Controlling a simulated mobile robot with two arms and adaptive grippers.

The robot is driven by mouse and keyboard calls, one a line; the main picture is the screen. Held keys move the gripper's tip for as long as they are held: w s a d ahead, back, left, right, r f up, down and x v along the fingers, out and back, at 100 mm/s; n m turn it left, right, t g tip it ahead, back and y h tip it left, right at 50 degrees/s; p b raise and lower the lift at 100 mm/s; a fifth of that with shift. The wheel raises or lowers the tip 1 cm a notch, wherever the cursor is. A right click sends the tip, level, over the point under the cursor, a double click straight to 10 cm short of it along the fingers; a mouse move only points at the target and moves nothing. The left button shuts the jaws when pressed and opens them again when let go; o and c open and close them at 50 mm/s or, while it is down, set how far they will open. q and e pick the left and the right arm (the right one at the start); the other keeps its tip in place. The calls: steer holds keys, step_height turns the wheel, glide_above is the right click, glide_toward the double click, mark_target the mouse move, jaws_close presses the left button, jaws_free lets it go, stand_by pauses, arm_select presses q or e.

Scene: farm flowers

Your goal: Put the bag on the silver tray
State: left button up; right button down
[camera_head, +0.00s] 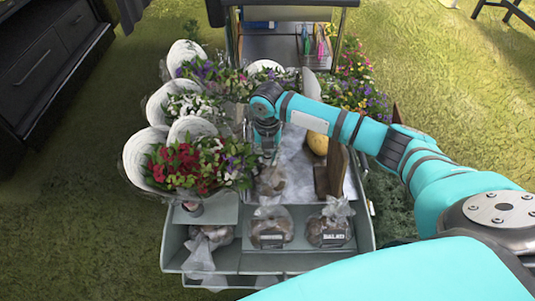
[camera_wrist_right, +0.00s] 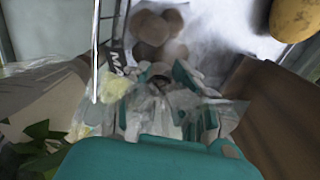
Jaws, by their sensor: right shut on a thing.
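My right gripper (camera_head: 266,150) is shut on the gathered clear plastic neck of a bag (camera_head: 270,181) holding brown round items. In the right wrist view the bag's brown contents (camera_wrist_right: 155,30) show beyond the teal fingers (camera_wrist_right: 165,88), with crumpled plastic around them. The silver tray (camera_head: 296,150) is the shiny surface behind and right of the bag. The bag is over or at its front part; I cannot tell whether it touches the tray. My left gripper is not in view.
Two similar bags, one left (camera_head: 270,229) and one right (camera_head: 331,228), stand on the front shelf (camera_head: 295,262); another sits at its left (camera_head: 207,241). Wrapped bouquets (camera_head: 188,160) crowd the left. A yellow item (camera_head: 317,143) and a brown wooden piece (camera_head: 330,173) lie right of the gripper.

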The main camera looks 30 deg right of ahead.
steer(key=c, duration=1.1)
jaws_free()
steer(key=shift+f, duration=0.1)
steer(key=shift+c, duration=0.2)
steer(key=shift+r, duration=0.4)
step_height(320, 180, up, 11)
steer(key=shift+f+p, duration=0.15)
steer(key=shift+p, duration=1.05)
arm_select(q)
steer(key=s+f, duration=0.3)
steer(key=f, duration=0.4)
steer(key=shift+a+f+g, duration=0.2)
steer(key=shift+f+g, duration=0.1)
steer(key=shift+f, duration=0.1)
arm_select(e)
steer(key=shift+r, duration=0.4)
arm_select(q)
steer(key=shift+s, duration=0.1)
